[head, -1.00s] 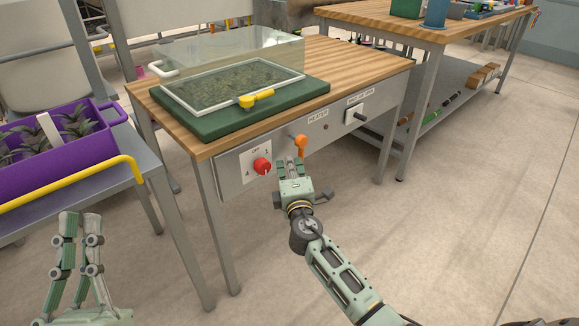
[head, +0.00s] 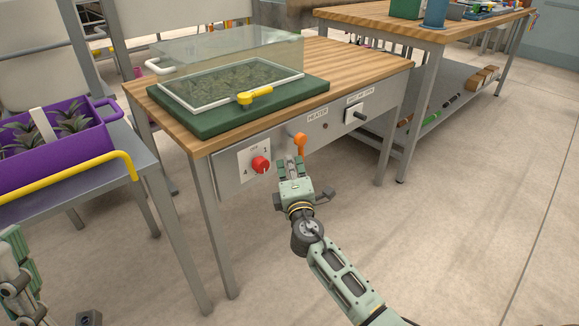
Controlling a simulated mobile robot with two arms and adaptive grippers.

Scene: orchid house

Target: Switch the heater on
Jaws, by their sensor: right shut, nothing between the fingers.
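The heater panel is on the front apron of a wooden-topped bench, with a label reading HEATER (head: 317,115). An orange lever (head: 299,143) left of the label hangs downward. A small dark reddish lamp (head: 325,126) beside the label looks unlit. My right gripper (head: 289,161) is shut and empty, its tips just below and left of the orange lever. Whether they touch it I cannot tell. My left gripper (head: 18,268) is partly cut off at the lower left edge, and its jaw state is unclear.
A red knob (head: 260,164) on a numbered white plate is left of the lever. A black-handled switch (head: 360,114) is on the right. A green tray (head: 210,126) with a clear cover stands on the bench. A purple crate (head: 60,162) is at left.

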